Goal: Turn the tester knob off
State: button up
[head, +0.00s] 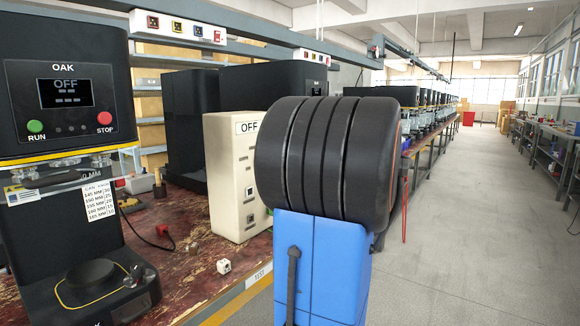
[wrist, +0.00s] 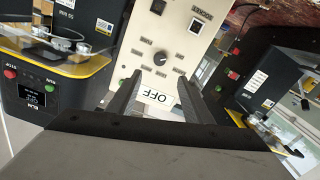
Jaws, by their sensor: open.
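The tester is a cream box (head: 233,175) standing on the bench in the head view, with an OFF plate at its top. Its front is mostly hidden behind my arm there. In the wrist view its panel (wrist: 142,40) appears upside down. The small black round knob (wrist: 160,58) is near the panel's middle, with small labels around it that I cannot read. The OFF plate (wrist: 154,96) shows between my fingers. My gripper (wrist: 160,80) is open and faces the panel, with the knob just beyond the fingertips and nothing between them.
A black seamer (head: 66,110) marked OAK, its screen reading OFF, stands left. A small white cube (head: 223,266) and a red clip lie on the worn red bench (head: 185,280). In the wrist view, black machines flank the tester. The aisle (head: 465,230) is clear.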

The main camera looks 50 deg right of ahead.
jog(key=shift+s+d, duration=0.1)
jog(key=shift+s, duration=1.2)
jog(key=w+a+f+g+y, duration=0.1)
jog(key=a+f+g, duration=0.25)
jog(key=a, duration=0.65)
jog(key=w+a+f+m+g+y, duration=0.1)
jog(key=w+a+f+g+y, duration=0.3)
jog(key=a, duration=0.6)
jog(key=s+a+f+g+h, duration=0.15)
jog(key=a+f, duration=0.35)
jog(key=a, duration=0.6)
jog(key=s+a+f+m+g+h, duration=0.1)
jog(key=s+a+f+g+h, duration=0.1)
jog(key=s+a+f, duration=0.3)
jog(key=s+a+f+m+g+h, duration=0.2)
jog(key=s+a+f, duration=0.4)
jog(key=s, duration=0.5)
notch_tip(320, 180, down, 2)
jog(key=shift+a+f+h, duration=0.1)
jog(key=shift+a+h, duration=0.2)
jog(key=shift+h, duration=0.25)
